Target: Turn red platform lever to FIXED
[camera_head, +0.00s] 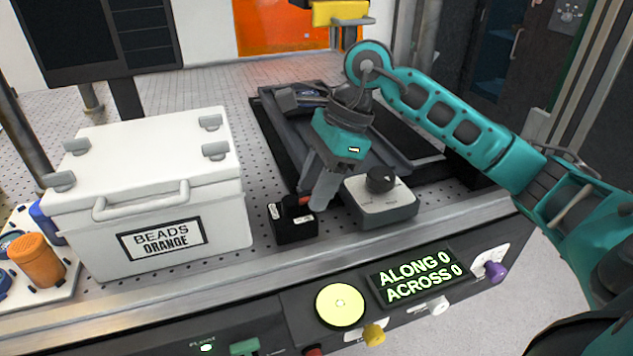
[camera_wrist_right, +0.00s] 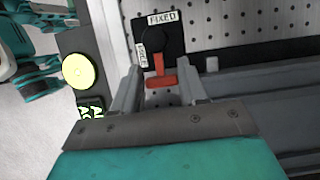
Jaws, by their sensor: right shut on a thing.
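The red platform lever (camera_wrist_right: 157,70) stands on a small black block (camera_wrist_right: 176,38) in the right wrist view. The block carries a FIXED label (camera_wrist_right: 162,18) at its top and a FREE label (camera_wrist_right: 142,55) at its left. The lever's crossbar points down the picture, toward my gripper, and lines up with neither label. My right gripper (camera_wrist_right: 158,92) is shut on the lever, its fingers on either side of it. In the head view, my right gripper (camera_head: 310,199) reaches down to the block (camera_head: 291,228) and hides most of the lever. My left gripper is not in view.
A white BEADS ORANGE box (camera_head: 150,205) stands left of the block. A grey-white unit with a black knob (camera_head: 380,205) stands close on the right. The front panel has a yellow disc (camera_head: 340,305) and a display (camera_head: 420,277) reading ALONG 0, ACROSS 0.

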